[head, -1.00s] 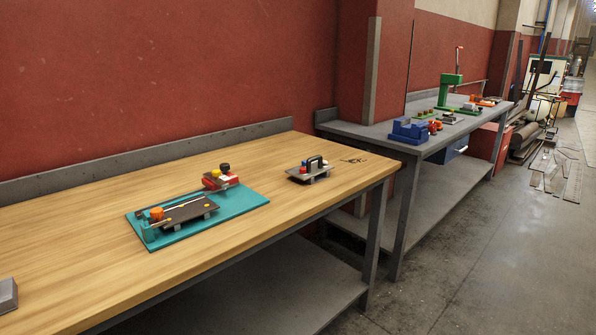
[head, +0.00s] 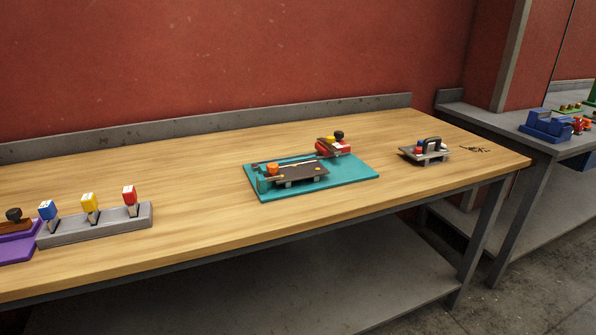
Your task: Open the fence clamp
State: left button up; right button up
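A teal base plate (head: 345,182) lies on the wooden workbench (head: 200,235). On it sits a dark flat plate (head: 298,174) on small grey feet, with an orange knob (head: 273,169) at its left end and a thin rail along its back. At the right back of the base is a red block (head: 341,148) with a black knob and a white part. Which of these parts is the fence clamp, and whether it is open, I cannot tell at this size. Neither of my grippers shows in the head view.
At left are a grey rack (head: 100,225) with blue, yellow and red tools and a purple tray (head: 16,247). A second bench with a blue vise (head: 548,125) stands right. Bare wood surrounds the teal base.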

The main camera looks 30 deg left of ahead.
aim_at(273, 169)
jog(key=k, duration=0.45)
jog(key=u, duration=0.6)
jog(key=i, duration=0.55)
jog(key=u, duration=0.1)
